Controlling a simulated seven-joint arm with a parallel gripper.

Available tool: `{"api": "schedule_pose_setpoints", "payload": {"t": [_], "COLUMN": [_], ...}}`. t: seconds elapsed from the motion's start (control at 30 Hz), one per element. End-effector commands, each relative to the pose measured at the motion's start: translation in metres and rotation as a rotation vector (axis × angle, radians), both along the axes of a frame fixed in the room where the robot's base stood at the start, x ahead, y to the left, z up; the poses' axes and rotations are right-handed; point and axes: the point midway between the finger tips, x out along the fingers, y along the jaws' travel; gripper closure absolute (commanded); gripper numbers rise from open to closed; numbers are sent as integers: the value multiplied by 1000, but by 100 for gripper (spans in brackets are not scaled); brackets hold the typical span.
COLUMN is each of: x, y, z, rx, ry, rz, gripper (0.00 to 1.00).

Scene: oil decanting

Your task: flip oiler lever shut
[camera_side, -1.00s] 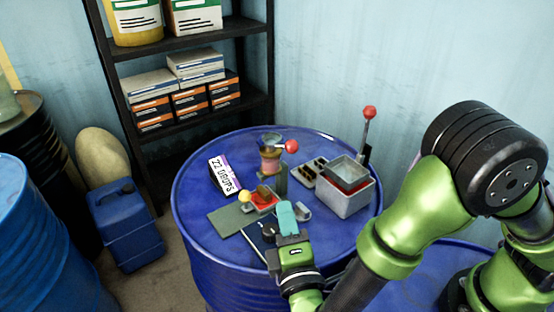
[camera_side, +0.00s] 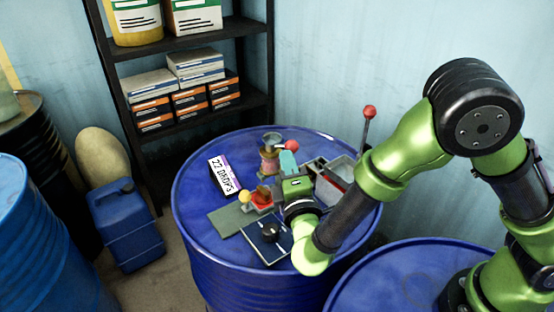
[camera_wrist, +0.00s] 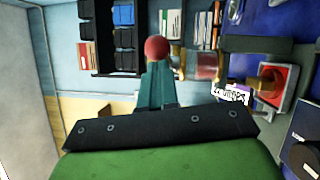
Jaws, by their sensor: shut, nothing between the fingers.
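The oiler (camera_side: 269,160) stands near the middle of the blue drum top, with a clear amber-pink body and a cup on top. Its lever ends in a red ball (camera_side: 291,145), sticking out to the right of the body. My gripper (camera_side: 288,156) has teal fingers, shut and empty, with their tips right at the red ball. In the wrist view the red ball (camera_wrist: 156,48) sits at the tips of my gripper (camera_wrist: 156,68), and the oiler (camera_wrist: 206,66) is just right of it. Whether the fingers touch the ball I cannot tell.
A "22 drops" sign (camera_side: 224,175) stands left of the oiler. A yellow-knobbed piece (camera_side: 245,197) with a red dish (camera_side: 262,200) is in front. A dark blue plate (camera_side: 262,250) with a black knob lies nearer. A grey box (camera_side: 328,190) and an upright red-ball lever (camera_side: 369,112) are right.

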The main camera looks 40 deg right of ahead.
Motion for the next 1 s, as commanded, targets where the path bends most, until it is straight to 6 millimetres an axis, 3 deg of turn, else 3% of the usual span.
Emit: {"api": "schedule_pose_setpoints", "payload": {"t": [0.23, 0.47, 0.7, 0.87, 1.0], "x": [0, -1, -1, -4, -15], "y": [-2, -23, -23, -16, 2], "z": [0, 0, 0, -2, -6], "rx": [-1, -1, 0, 0, 0], "ry": [0, 0, 0, 1, 0], "rz": [0, -1, 0, 3, 6], "gripper": [100, 100, 100, 100, 100]}}
